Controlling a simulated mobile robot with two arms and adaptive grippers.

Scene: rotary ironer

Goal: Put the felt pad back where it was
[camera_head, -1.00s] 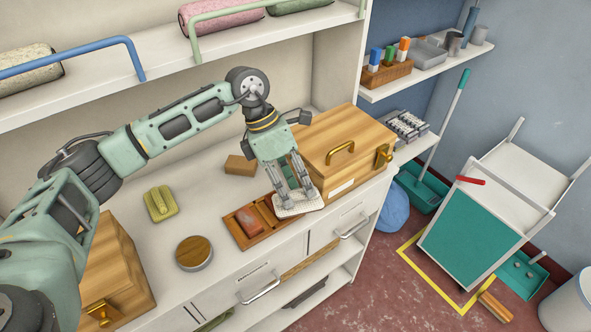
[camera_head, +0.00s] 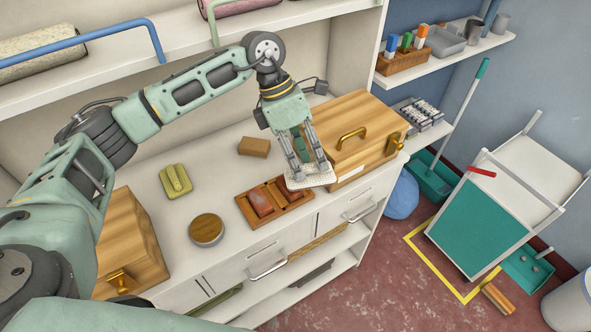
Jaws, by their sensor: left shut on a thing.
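My left gripper (camera_head: 308,173) is shut on a pale, speckled flat pad (camera_head: 316,181), which I take to be the felt pad. The pad is roughly level, at the right end of a brown wooden tray (camera_head: 249,218). I cannot tell whether it touches the tray or the counter. The tray has a reddish block (camera_head: 262,203) in its left compartment. Another reddish thing (camera_head: 290,192) shows in the compartment to the right, partly hidden by the fingers and pad. My right gripper is out of view.
A wooden box with a brass handle (camera_head: 352,136) stands close right of the gripper. A round wooden-topped tin (camera_head: 206,229), an olive pad with a grip (camera_head: 175,181) and a small brown block (camera_head: 254,147) lie on the white counter (camera_head: 205,160). Another wooden box (camera_head: 130,240) stands at left.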

